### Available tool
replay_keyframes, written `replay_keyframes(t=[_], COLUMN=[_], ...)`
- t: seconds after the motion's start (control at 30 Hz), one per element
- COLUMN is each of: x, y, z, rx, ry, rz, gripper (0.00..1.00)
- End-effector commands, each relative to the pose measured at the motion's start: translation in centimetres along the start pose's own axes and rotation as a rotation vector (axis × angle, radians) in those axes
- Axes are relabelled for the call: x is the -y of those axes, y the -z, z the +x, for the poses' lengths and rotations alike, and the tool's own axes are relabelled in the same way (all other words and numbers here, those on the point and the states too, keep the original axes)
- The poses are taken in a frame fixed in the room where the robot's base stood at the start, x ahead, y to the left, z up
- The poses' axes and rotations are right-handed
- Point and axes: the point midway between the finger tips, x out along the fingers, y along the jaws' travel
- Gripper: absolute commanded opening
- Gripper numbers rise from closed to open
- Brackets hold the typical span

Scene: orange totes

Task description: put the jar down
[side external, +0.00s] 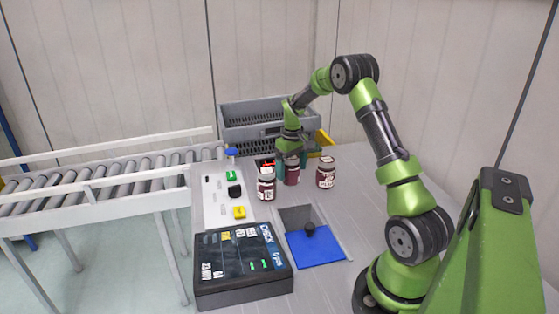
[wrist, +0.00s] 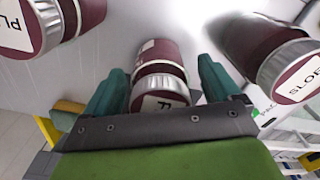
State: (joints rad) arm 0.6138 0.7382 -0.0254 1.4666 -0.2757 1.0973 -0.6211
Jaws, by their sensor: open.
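Three dark red jars with silvery lids and white labels stand on the grey table in the side external view. The middle jar (side external: 292,175) is directly under my gripper (side external: 291,161). In the wrist view the same jar (wrist: 158,55) lies between the two teal fingers of my gripper (wrist: 161,75), with a gap on both sides. My gripper is open around it. The front left jar (side external: 266,188) and the right jar (side external: 326,176) stand apart from it. They also show at the wrist view's left (wrist: 88,12) and right (wrist: 262,40) edges.
A grey crate (side external: 250,115) stands behind the jars, with a yellow bin (side external: 325,143) beside it. A control panel (side external: 215,205), a dark display box (side external: 240,265) and a blue tray area (side external: 315,250) lie in front. A roller conveyor (side external: 110,182) is at left. Table right of the jars is clear.

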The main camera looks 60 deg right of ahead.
Motion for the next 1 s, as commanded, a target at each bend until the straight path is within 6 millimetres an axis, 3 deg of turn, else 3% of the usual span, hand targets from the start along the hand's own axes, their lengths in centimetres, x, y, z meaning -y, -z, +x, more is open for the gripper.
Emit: replay_keyframes(t=[0.23,0.6,0.83,0.93,1.0], x=[0.0,0.0,0.0,0.9,2.6], y=[0.1,0.1,0.0,-0.2,-0.7], z=[-1.5,-9.2,-12.0,-13.1,-14.5], rx=[-0.003,-0.004,-0.002,-0.016,-0.044], ry=[-0.002,-0.002,-0.001,0.001,0.005], rz=[-0.001,0.001,-0.001,-0.003,-0.007], gripper=[0.90,0.90,0.90,0.90,0.90])
